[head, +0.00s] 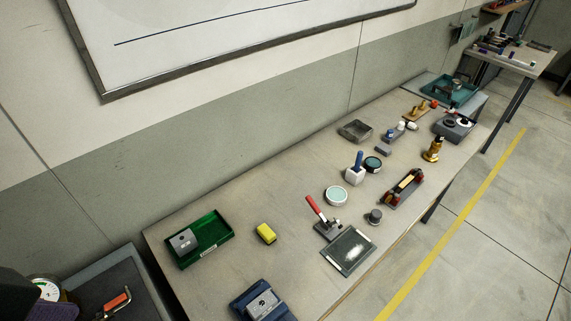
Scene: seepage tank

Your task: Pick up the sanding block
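No thing on the long workbench (290,200) can be surely told as the sanding block at this size. A small yellow block (266,233) with a darker lower edge lies right of the green tray, clear of other things. A small grey-blue block (383,150) lies farther along the bench, near the metal tray. Either could be the sanding block. Neither of my grippers shows in the head view.
A green tray (224,240) holds a grey block (183,241). A blue fixture (262,303), red-handled clamp (320,214), dark plate (348,252), round tin (335,196) and metal tray (355,131) share the bench. A wall and whiteboard (240,35) stand behind. Open floor lies right.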

